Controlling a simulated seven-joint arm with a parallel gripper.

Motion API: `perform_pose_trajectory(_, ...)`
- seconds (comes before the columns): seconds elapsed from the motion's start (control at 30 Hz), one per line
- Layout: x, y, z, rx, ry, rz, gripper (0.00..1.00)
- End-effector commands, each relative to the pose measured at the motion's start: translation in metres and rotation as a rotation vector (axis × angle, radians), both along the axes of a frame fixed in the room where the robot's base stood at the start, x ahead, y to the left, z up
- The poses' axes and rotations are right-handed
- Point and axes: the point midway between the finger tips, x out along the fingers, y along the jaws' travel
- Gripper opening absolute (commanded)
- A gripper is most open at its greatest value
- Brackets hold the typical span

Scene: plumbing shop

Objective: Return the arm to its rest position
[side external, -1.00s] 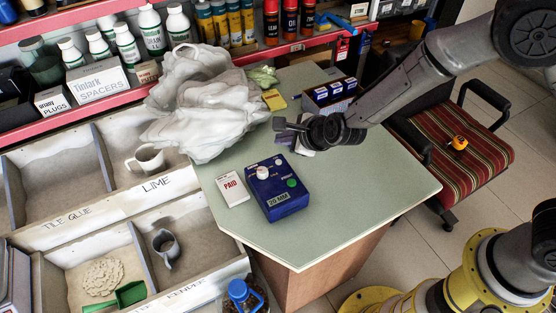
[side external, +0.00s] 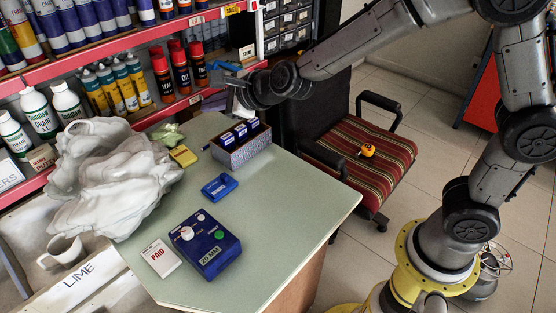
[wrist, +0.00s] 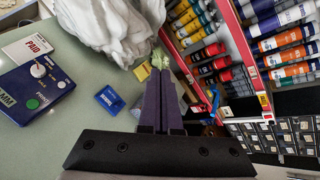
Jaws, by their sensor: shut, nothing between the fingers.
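My gripper (side external: 236,93) is raised above the far edge of the green counter (side external: 262,203), near the red shelf, in the side view. In the wrist view my gripper's two dark fingers (wrist: 161,100) lie together with nothing held between them. My arm bends up and over from its yellow base at the lower right of the side view.
A striped chair (side external: 370,152) stands right of the counter. Shelves of bottles line the back.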

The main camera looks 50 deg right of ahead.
Motion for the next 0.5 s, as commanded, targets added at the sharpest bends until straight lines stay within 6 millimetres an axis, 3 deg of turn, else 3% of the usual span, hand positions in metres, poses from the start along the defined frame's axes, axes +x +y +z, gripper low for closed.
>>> perform_pose_trajectory(0.03, -0.013, -0.018, 0.032, -0.043, -0.039, 0.030, 0.00)
perform_pose_trajectory(0.1, -0.035, -0.037, 0.062, -0.145, -0.072, 0.100, 0.00)
perform_pose_trajectory(0.23, -0.092, -0.068, 0.100, -0.405, -0.112, 0.264, 0.00)
perform_pose_trajectory(0.37, -0.162, -0.093, 0.109, -0.749, -0.108, 0.473, 0.00)
perform_pose_trajectory(0.5, -0.232, -0.114, 0.088, -1.117, -0.042, 0.739, 0.00)
